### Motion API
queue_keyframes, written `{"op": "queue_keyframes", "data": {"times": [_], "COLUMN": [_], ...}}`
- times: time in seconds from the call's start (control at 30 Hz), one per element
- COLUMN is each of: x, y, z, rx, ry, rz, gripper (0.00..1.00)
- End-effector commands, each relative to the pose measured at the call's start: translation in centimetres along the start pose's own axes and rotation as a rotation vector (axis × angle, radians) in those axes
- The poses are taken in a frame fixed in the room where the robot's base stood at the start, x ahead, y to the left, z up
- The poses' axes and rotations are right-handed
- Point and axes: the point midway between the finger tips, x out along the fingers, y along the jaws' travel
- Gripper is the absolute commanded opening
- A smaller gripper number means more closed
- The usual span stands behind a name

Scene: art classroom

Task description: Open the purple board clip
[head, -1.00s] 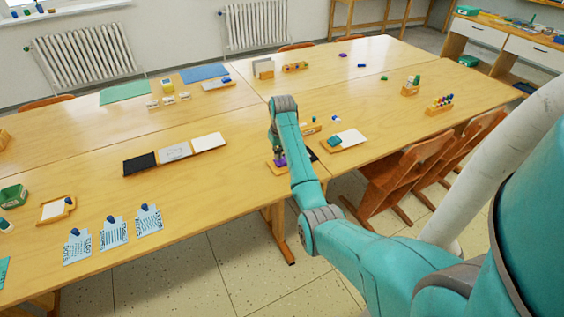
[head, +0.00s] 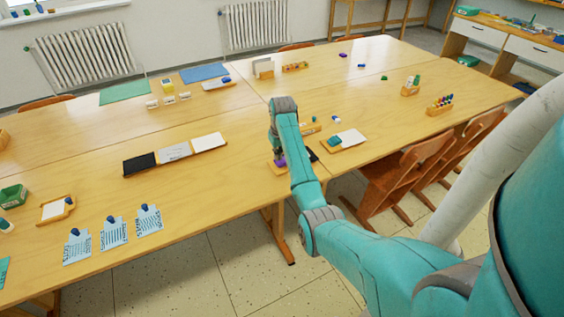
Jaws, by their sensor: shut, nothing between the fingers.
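A small purple thing (head: 281,162), which looks like the purple board clip, sits on a small wooden board (head: 273,166) near the front edge of the table. My arm partly hides both. My gripper (head: 276,154) points down right at the purple thing, shut with nothing between its fingers. It is small in this view, and I cannot tell whether it touches the clip. I cannot see whether the clip's jaws are open or closed.
A wooden tray with a white sheet (head: 351,138) lies right of my arm. A row of black, grey and white panels (head: 174,153) lies to the left. Wooden chairs (head: 401,175) stand at the table's front right. The table (head: 230,185) is bare left of my gripper.

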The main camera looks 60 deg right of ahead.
Motion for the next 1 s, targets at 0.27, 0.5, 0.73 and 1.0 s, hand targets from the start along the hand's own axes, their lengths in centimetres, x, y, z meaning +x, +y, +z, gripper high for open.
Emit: {"op": "queue_keyframes", "data": {"times": [0.27, 0.5, 0.73, 1.0], "x": [0.4, 0.7, 1.0, 1.3], "y": [0.0, 0.0, 0.0, 0.0], "z": [0.1, 0.1, 0.2, 0.2], "rx": [0.0, 0.0, 0.0, 0.0], "ry": [-0.001, -0.001, -0.001, 0.0], "rz": [0.0, 0.0, 0.0, 0.0], "gripper": [0.0, 0.0, 0.0, 0.0]}}
